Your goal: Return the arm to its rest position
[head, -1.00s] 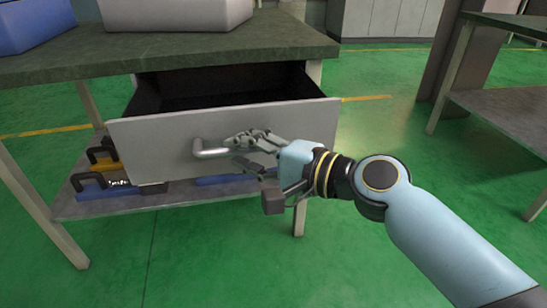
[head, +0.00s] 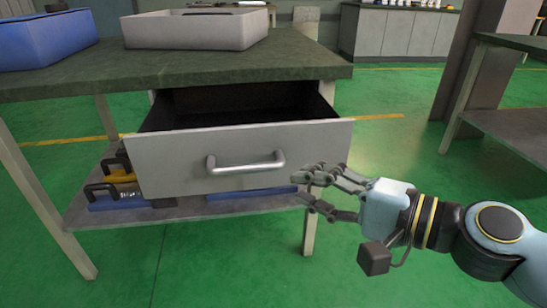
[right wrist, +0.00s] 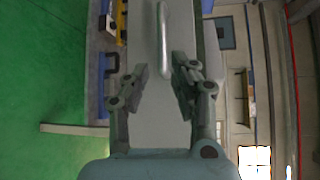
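My right gripper (head: 305,192) is open and empty, to the right of the drawer handle (head: 246,164) and apart from it. In the right wrist view the gripper (right wrist: 157,75) has its two fingers spread, with the handle (right wrist: 163,40) beyond the fingertips. The grey drawer (head: 170,160) under the workbench is pulled open, and its dark inside shows. My right arm reaches in from the lower right of the head view. My left gripper is in neither view.
The workbench (head: 100,75) carries a blue bin (head: 45,42) and a grey bin (head: 190,30). Blue and yellow tools (head: 118,185) lie on its lower shelf (head: 165,215). Another table (head: 515,115) stands at the right. Green floor (head: 400,150) is clear between them.

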